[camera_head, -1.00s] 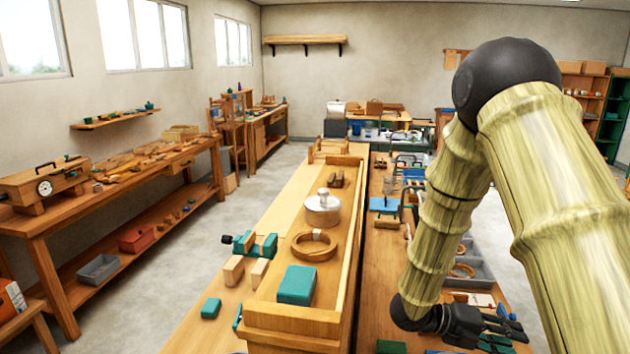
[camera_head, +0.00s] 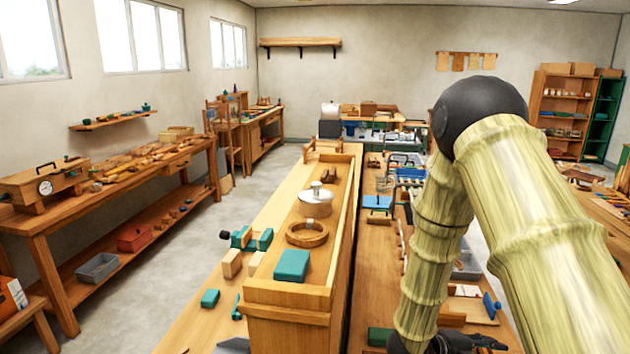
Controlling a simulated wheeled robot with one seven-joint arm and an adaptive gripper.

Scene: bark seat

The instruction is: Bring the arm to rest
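My arm, with bamboo-like links and a black elbow joint, fills the right side of the head view. It bends down from the elbow over the right part of the workbench (camera_head: 374,268). My gripper (camera_head: 492,343) is at the bottom edge, dark and partly cut off by the frame. Its fingers point to the right, low near the bench. I cannot tell whether they are open or shut, or whether they touch anything.
A blue item (camera_head: 376,202) and a grey bin (camera_head: 467,265) are near my arm. Floor (camera_head: 195,270) is clear at left.

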